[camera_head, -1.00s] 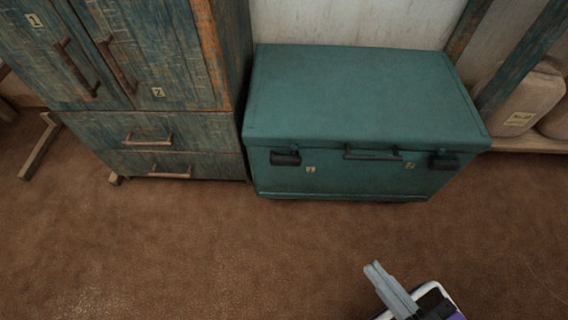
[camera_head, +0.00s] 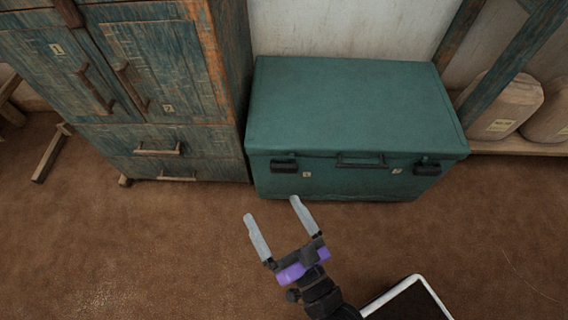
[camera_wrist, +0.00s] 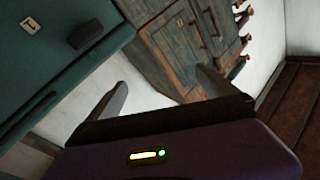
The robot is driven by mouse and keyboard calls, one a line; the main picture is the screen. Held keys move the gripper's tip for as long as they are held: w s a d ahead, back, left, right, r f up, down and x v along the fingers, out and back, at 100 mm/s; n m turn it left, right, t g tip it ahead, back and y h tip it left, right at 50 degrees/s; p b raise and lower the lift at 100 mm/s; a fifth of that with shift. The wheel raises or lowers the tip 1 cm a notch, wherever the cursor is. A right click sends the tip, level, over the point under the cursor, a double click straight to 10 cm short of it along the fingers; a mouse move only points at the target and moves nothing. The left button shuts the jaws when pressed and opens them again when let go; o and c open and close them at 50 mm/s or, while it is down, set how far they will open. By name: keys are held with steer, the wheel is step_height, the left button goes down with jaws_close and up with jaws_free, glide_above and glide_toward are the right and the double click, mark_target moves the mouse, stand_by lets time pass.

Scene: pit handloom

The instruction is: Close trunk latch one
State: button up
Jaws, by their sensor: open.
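A teal trunk (camera_head: 352,105) stands against the wall with its lid down. Its left dark latch (camera_head: 284,166), beside a label that looks like 1 (camera_head: 307,174), is on the front face. A second dark latch (camera_head: 427,168) sits at the right, beside label 2. My gripper (camera_head: 272,207) is open and empty, in front of and below the left latch, apart from the trunk. In the wrist view the trunk (camera_wrist: 50,60) fills the upper left, with a dark latch (camera_wrist: 85,34) and a label (camera_wrist: 30,26) on it. My open fingers (camera_wrist: 160,90) touch nothing there.
A worn blue wooden cabinet (camera_head: 160,80) with doors and drawers stands close against the trunk's left side. A dark handle (camera_head: 360,161) juts from the trunk's front middle. Pale rolls (camera_head: 505,105) lie on a shelf at right.

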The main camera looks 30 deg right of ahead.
steer(key=w+a+m+h+p, duration=0.1)
steer(key=w+a+h+p, duration=0.1)
steer(key=w, duration=0.4)
steer(key=m+g+h+p, duration=0.1)
steer(key=g+h, duration=0.3)
steer(key=h, duration=0.3)
glide_toward(284, 169)
steer(key=w, duration=0.1)
steer(key=shift+d+b+x, duration=0.2)
steer(key=shift+b+x, duration=0.65)
steer(key=shift+x, duration=3.3)
steer(key=shift+s+f, duration=0.1)
steer(key=shift+f, duration=0.05)
steer(key=c, duration=1.4)
